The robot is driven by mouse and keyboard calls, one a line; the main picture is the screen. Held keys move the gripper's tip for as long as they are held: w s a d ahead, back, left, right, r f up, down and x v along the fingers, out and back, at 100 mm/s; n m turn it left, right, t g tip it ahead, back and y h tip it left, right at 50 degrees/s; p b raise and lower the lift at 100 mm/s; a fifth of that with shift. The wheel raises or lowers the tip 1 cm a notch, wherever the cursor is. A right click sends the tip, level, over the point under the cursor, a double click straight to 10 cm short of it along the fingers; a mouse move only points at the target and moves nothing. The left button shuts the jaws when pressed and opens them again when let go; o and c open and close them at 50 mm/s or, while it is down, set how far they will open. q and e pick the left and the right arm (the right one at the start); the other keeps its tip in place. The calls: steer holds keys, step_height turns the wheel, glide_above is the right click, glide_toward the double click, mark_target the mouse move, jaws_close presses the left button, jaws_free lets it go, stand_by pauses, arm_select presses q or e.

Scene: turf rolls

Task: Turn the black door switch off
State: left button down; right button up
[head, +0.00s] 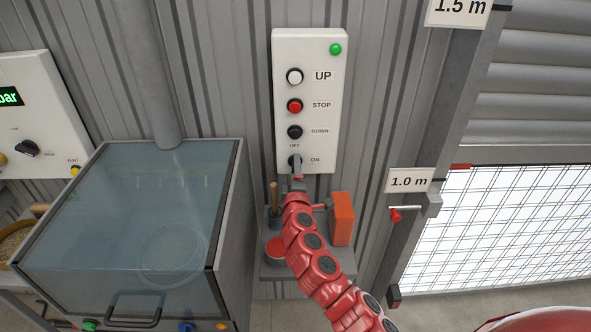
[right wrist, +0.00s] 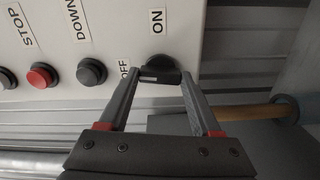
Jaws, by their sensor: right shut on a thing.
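The black door switch (head: 292,160) is the lowest control on a white panel (head: 310,52), between the OFF and ON labels. My right gripper (head: 297,167) reaches it from below and hides part of it. In the right wrist view, the switch (right wrist: 157,63) stands out from the panel, and my right gripper (right wrist: 161,78) has a finger on each side of its handle, shut on it. I cannot tell surely which label the handle points to. My left gripper is not in view.
Above the switch are the DOWN button (head: 295,132), the red STOP button (head: 294,106), the white UP button (head: 294,76) and a green lamp (head: 336,49). A glass-topped box (head: 228,215) stands left. An orange block (head: 342,218) stands on a small shelf below.

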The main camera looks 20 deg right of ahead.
steer(key=shift+n, duration=0.7)
steer(key=o, duration=1.4)
steer(key=shift+s, duration=0.1)
steer(key=b+v, duration=0.3)
steer(key=v, duration=1.4)
steer(key=shift+s+r, duration=0.1)
